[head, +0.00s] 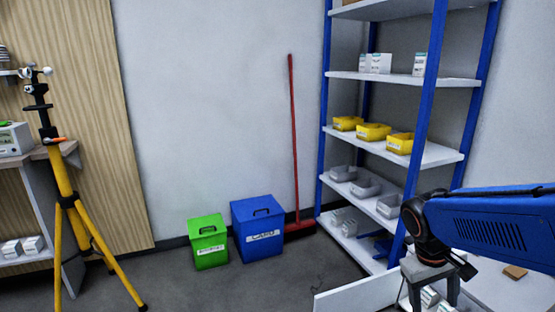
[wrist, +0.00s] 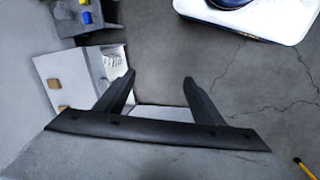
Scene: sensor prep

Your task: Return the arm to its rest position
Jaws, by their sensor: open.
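My arm (head: 490,218) is a blue link that reaches in from the right edge in the head view. My gripper (head: 432,283) hangs below its black joint and points down. In the wrist view my gripper (wrist: 158,88) shows two dark fingers spread wide apart. Nothing is between the fingers; the grey floor and a white surface show beyond them.
A blue-framed shelf (head: 440,152) with yellow and grey bins stands behind my arm.

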